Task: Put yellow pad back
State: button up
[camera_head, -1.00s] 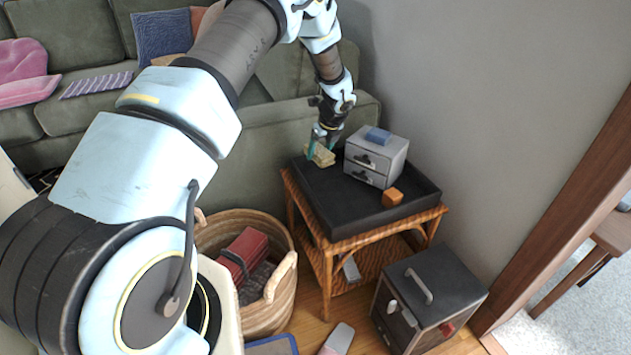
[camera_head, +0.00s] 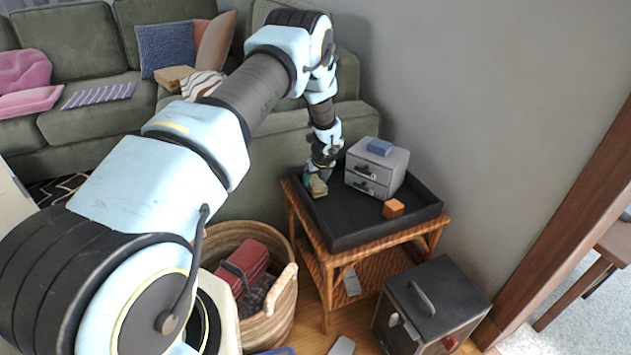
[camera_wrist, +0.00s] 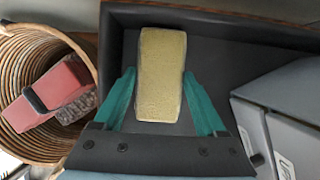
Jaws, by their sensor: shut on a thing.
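The yellow pad (camera_head: 317,188) is a small pale block over the left end of the black tray (camera_head: 345,233) on the wicker side table. In the wrist view the yellow pad (camera_wrist: 162,70) stands lengthwise between my two green fingers, with the dark tray floor behind it. My gripper (camera_wrist: 160,85) is shut on the pad. In the head view my gripper (camera_head: 318,177) is low at the tray's left side. I cannot tell whether the pad touches the tray floor.
A grey two-drawer box (camera_head: 372,172) with a blue block (camera_head: 380,147) on top stands right of the pad. An orange cube (camera_head: 393,209) sits in the tray. A woven basket (camera_head: 283,300) holds a red case (camera_head: 243,266). The black cabinet (camera_head: 436,295) stands at front right.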

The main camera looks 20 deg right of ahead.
jog(key=shift+f, duration=0.2)
jog(key=o, duration=1.2)
jog(key=shift+r, duration=0.1)
